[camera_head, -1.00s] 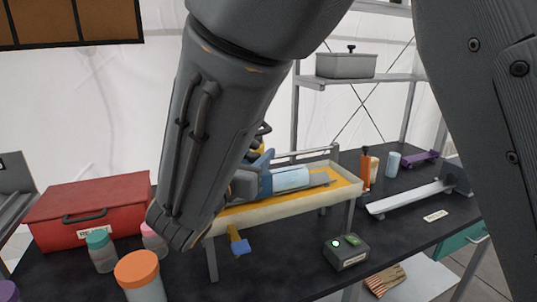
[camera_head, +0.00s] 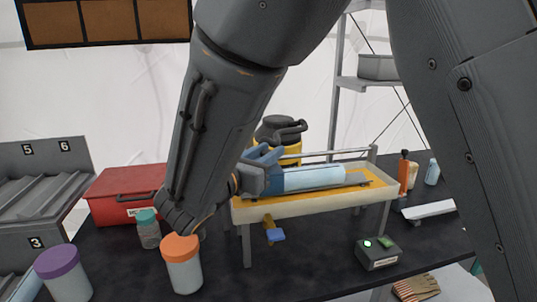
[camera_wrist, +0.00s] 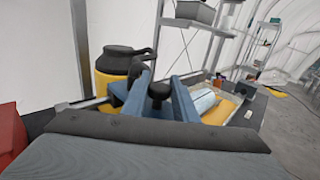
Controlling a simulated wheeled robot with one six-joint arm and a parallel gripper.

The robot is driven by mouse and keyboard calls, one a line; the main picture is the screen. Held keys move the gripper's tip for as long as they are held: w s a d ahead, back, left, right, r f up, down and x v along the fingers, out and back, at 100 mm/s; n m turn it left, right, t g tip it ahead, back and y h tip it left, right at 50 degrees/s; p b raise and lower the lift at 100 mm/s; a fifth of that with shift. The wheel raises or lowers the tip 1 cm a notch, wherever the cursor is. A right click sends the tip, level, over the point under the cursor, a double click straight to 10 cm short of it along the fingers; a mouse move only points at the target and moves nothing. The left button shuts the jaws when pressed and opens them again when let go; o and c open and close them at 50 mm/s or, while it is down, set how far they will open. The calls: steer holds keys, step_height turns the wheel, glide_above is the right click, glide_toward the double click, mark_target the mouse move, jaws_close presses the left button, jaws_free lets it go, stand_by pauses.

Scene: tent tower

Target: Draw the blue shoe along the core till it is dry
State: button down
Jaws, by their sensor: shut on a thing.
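The pale blue-white core (camera_head: 318,178) lies lengthwise over the cream tray (camera_head: 300,207) with its yellow floor. The blue shoe (camera_head: 264,154) is at the core's left end, partly hidden by my arm. In the wrist view, blue parts (camera_wrist: 150,127) stand around a black knob (camera_wrist: 159,91). My gripper (camera_wrist: 160,100) is shut on the shoe at this knob; exact finger contact is hard to see. The core also shows in the wrist view (camera_wrist: 203,101), just right of the blue parts. Whether its surface is wet or dry, I cannot tell.
A yellow jug with a black lid (camera_head: 282,135) stands behind the tray. A small box with a green light (camera_head: 378,252) sits in front. An orange-lidded jar (camera_head: 183,265) and a red case (camera_head: 125,195) are at left. A blue-ended valve (camera_head: 274,234) hangs under the tray.

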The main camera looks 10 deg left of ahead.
steer(key=shift+w+d, duration=0.1)
steer(key=shift+d, duration=0.05)
steer(key=c, duration=1.4)
jaws_free()
steer(key=b+v, duration=0.2)
steer(key=v, duration=0.6)
